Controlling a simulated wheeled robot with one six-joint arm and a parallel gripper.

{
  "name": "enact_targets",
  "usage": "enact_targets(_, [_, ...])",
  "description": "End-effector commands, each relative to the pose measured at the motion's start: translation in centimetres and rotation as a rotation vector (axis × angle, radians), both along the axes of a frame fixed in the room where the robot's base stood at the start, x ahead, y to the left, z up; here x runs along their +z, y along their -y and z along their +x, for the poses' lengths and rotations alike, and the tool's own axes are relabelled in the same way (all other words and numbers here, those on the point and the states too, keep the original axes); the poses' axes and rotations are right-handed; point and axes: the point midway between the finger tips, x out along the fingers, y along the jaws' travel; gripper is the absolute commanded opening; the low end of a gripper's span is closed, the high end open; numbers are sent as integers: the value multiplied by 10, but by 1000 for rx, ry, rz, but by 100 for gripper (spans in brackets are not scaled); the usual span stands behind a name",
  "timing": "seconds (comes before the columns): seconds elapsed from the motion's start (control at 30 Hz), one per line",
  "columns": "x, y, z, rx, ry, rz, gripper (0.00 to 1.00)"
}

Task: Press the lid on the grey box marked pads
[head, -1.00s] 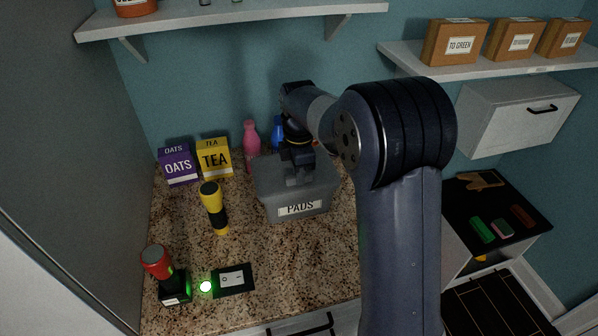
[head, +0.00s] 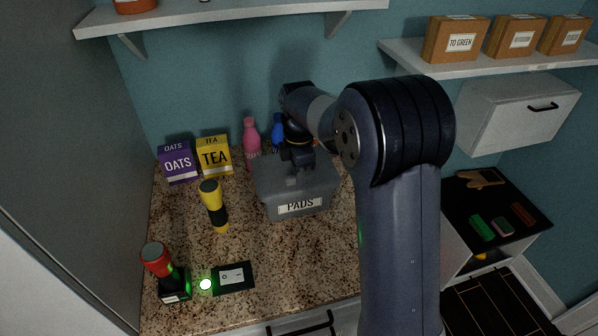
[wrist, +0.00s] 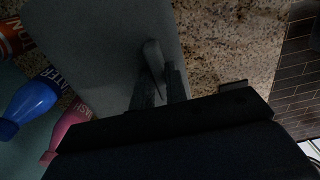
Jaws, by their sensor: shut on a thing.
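The grey box marked PADS (head: 303,206) stands on the speckled counter, its label facing front. A grey lid (head: 318,174) lies over its top; I cannot tell whether it is fully seated or slightly raised. In the wrist view the lid (wrist: 95,45) is a flat grey sheet with an upright handle (wrist: 152,56). My gripper (head: 297,166) is above the lid, pointing down. In the wrist view its fingers (wrist: 157,88) are shut on the handle. My wrist hides part of the lid's back in the head view.
A pink bottle (head: 251,138) and a blue bottle (head: 278,128) stand close behind the box. A tea box (head: 214,157), an oats box (head: 178,163) and a yellow torch (head: 213,203) are to the left.

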Motion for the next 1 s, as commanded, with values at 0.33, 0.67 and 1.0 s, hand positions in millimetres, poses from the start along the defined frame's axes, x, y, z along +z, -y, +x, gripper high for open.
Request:
enact_targets(0.33, [-1,0,0,0,0,0,0])
enact_targets(0.67, [-5,0,0,0,1,0,0])
enact_targets(1.0, [-5,0,0,0,1,0,0])
